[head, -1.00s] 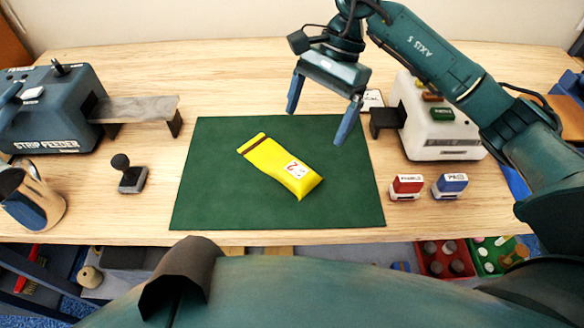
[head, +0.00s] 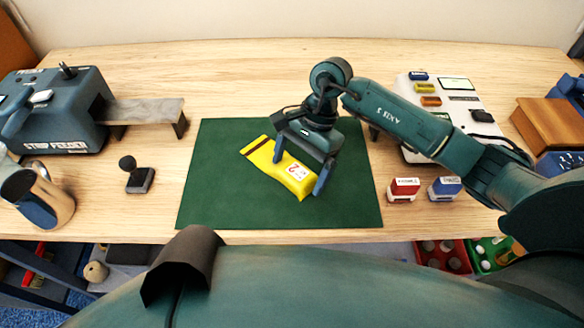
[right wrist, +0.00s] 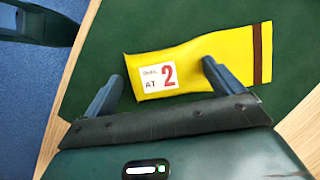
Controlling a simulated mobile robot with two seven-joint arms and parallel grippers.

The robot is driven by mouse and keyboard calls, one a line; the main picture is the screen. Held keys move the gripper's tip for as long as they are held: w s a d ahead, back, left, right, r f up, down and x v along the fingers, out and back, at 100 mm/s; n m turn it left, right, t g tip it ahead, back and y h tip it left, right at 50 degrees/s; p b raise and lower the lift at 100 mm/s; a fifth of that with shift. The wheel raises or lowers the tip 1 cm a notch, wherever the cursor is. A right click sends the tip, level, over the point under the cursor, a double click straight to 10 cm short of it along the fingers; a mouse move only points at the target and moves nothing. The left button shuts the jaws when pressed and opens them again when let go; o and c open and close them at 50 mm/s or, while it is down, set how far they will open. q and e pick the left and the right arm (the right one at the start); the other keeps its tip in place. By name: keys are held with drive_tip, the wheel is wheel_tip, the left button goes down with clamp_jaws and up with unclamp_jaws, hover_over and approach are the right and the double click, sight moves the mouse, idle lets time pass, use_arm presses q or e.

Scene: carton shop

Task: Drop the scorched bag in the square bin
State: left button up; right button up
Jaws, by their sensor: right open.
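The yellow bag (head: 266,166) lies flat on the green mat (head: 215,205), with a dark brown band across its far left end and a white label marked with a red 2. My right gripper (head: 297,176) is open and low over the bag's label half. In the right wrist view, the bag (right wrist: 238,48) lies ahead of the open gripper (right wrist: 162,72). One finger is just past the bag's label end and the other overlaps the bag's middle. I cannot tell whether they touch it. My left gripper is out of view. I cannot make out a square bin.
A strip feeder (head: 55,115) and a metal jug (head: 38,195) stand left, near a black-handled stamp (head: 138,176). A red stamp (head: 403,189) and a blue stamp (head: 444,188) sit right of the mat. A white machine (head: 425,95) stands behind them. Red and green trays show below the front edge.

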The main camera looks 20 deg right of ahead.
drive_tip(key=c, duration=1.2)
